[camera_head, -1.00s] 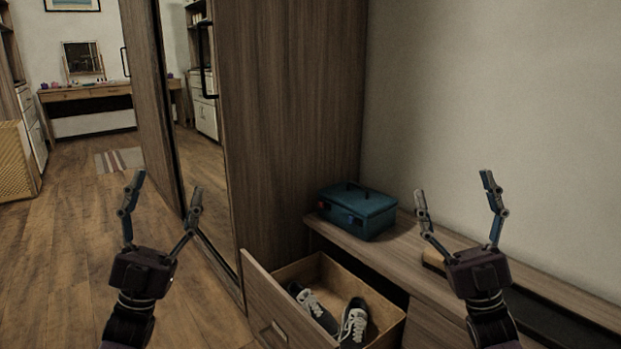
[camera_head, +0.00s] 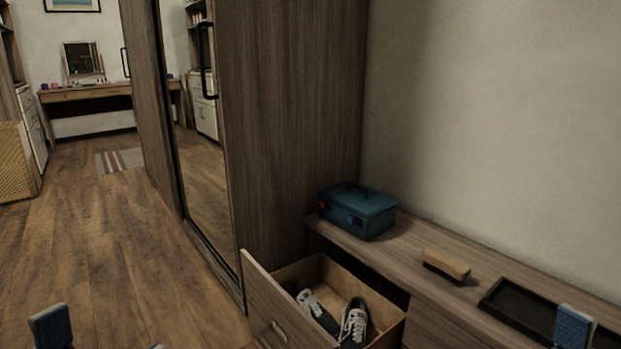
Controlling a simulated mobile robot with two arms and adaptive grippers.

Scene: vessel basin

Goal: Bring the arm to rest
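My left gripper (camera_head: 98,335) shows only as blue-grey fingertips at the bottom left edge, apart from each other with nothing seen between them. My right gripper (camera_head: 590,335) shows only in part at the bottom right corner. One blue-grey fingertip stands up in front of the dresser edge, and a small part of the other may show at the corner. The rest of both arms is below the picture.
An open drawer (camera_head: 268,312) holds a pair of dark sneakers (camera_head: 353,322). On the dresser top (camera_head: 405,247) are a teal case (camera_head: 360,212), a brown brush-like block (camera_head: 447,264) and a black tray (camera_head: 497,296). A mirrored wardrobe (camera_head: 290,110) stands behind. The wooden floor at left is clear.

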